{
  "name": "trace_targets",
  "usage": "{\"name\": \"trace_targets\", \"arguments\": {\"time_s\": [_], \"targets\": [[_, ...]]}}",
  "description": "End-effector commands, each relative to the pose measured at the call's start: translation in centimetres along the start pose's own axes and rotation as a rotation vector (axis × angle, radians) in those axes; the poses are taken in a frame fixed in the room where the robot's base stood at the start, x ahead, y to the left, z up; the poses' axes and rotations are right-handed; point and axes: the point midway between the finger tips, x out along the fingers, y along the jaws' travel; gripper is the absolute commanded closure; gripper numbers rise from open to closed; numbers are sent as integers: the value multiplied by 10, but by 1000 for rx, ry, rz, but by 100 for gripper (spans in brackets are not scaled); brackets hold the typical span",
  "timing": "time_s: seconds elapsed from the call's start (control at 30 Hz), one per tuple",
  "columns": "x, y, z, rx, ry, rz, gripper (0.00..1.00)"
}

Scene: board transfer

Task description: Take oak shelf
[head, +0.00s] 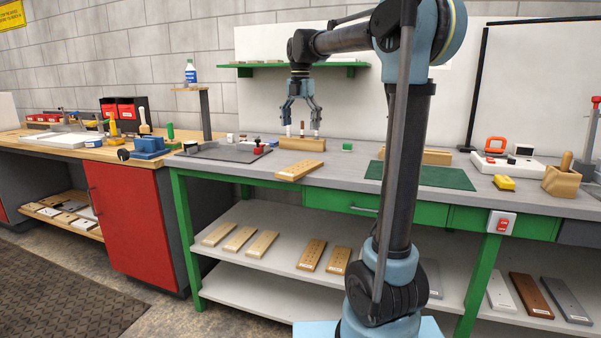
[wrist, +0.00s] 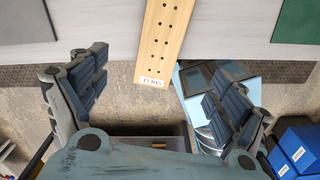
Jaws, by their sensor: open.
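A wooden board (head: 300,170) with rows of dark holes lies on the grey bench top at its front edge; I take it as the oak shelf. In the wrist view the board (wrist: 166,38) runs up from the bench edge, its white label at the near end, too small to read surely. My gripper (head: 302,127) hangs fingers down above the bench, apart from the board. In the wrist view my gripper (wrist: 158,88) has its fingers spread wide with nothing between them, and the board's near end shows between them.
A wooden block (head: 297,144) with upright pieces stands behind the board. A green mat (head: 436,177) lies to the right, a dark grey mat (head: 215,151) to the left. More boards (head: 312,255) lie on the shelf below. Blue boxes (wrist: 298,145) show at the wrist view's lower right.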

Motion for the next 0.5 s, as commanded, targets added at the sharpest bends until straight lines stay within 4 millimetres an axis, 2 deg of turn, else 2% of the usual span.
{"name": "trace_targets", "arguments": {"time_s": [0.3, 0.5], "targets": [[58, 0, 0, 2, 0, 1, 10], [86, 0, 0, 3, 0, 1, 10]]}}
